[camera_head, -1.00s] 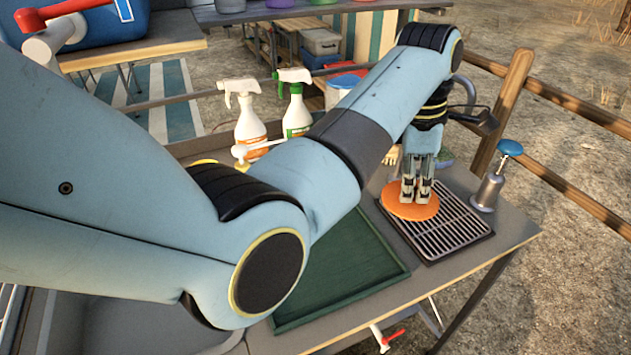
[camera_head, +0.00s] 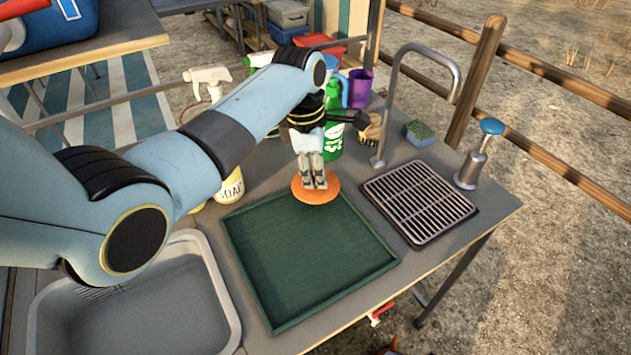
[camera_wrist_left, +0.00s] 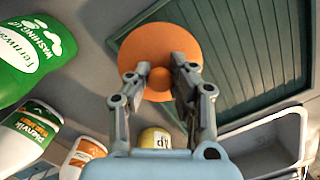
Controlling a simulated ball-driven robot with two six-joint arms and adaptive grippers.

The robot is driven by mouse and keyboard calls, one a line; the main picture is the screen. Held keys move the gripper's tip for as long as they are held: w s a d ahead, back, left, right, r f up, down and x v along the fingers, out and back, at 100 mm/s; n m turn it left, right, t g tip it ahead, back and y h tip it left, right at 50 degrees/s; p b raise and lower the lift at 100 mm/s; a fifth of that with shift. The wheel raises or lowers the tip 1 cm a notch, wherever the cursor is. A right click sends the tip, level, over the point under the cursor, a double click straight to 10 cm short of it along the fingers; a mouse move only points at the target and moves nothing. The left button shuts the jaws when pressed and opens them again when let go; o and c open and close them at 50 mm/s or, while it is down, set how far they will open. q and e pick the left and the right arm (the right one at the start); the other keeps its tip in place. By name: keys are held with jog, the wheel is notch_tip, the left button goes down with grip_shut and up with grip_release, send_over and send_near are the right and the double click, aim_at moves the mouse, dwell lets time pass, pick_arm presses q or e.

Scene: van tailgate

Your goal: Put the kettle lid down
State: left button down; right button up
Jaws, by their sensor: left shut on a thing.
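The kettle lid is an orange disc (camera_head: 316,194) with a round orange knob, seen over the far edge of the green tray. My left gripper (camera_head: 313,183) points down and is shut on the lid's knob. In the left wrist view the lid (camera_wrist_left: 180,45) lies between the two fingers (camera_wrist_left: 160,80), with the knob between their tips. Whether the lid touches the tray rim or hangs above it, I cannot tell. My right gripper is not in view.
The green tray (camera_head: 310,270) is empty. A black drain grate (camera_head: 420,203) and a soap pump (camera_head: 478,160) stand to its right, a sink (camera_head: 135,310) to its left. Behind are a green bottle (camera_head: 331,120), a brush, a sponge (camera_head: 419,132) and a tall tap (camera_head: 400,75).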

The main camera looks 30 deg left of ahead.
aim_at(316, 185)
pick_arm(q)
notch_tip(316, 185, down, 3)
jog(key=shift+f, duration=0.2)
jog(key=c, duration=1.2)
grip_release()
jog(key=r, duration=0.4)
jog(key=a+r, duration=0.1)
jog(key=r, duration=0.7)
jog(key=shift+s+a+p, duration=0.15)
jog(key=shift+s+p, duration=0.15)
jog(key=shift+p, duration=0.05)
